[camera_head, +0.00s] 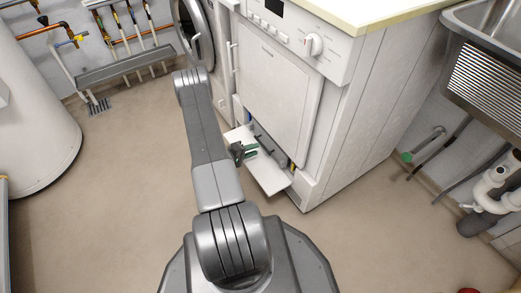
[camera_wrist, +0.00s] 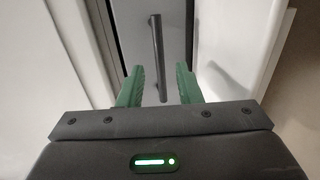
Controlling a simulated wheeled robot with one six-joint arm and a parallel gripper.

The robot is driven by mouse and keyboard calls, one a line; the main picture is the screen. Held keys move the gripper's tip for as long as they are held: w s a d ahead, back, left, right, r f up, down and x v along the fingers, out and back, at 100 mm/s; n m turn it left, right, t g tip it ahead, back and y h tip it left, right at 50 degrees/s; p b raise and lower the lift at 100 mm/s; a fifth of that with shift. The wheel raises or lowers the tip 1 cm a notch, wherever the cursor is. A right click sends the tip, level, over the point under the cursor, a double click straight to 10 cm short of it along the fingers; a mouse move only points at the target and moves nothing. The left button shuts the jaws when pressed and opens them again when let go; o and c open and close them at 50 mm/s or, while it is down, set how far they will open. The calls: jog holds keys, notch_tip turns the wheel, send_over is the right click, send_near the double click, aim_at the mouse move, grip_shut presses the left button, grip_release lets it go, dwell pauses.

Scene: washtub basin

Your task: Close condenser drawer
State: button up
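At the foot of the white machine, a white flap (camera_head: 268,178) hangs open, folded down in front of a low compartment. The condenser drawer's grey front (camera_wrist: 172,25) fills the middle of the wrist view and carries a dark bar handle (camera_wrist: 156,50). My gripper (camera_head: 247,150) is over the flap at the compartment. In the wrist view, the green fingers of my gripper (camera_wrist: 159,84) are apart, with the handle's lower end seen between them. I cannot tell whether they touch it. How far the drawer stands out is unclear.
The white machine (camera_head: 275,85) has a control panel and knob above. Another round-doored machine (camera_head: 197,30) stands to its left. A metal sink (camera_head: 490,70) with pipes is on the right, and a white tank (camera_head: 35,110) on the left. The floor between is clear.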

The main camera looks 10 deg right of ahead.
jog(key=shift+b+x, duration=0.45)
jog(key=shift+x, duration=1.7)
grip_shut()
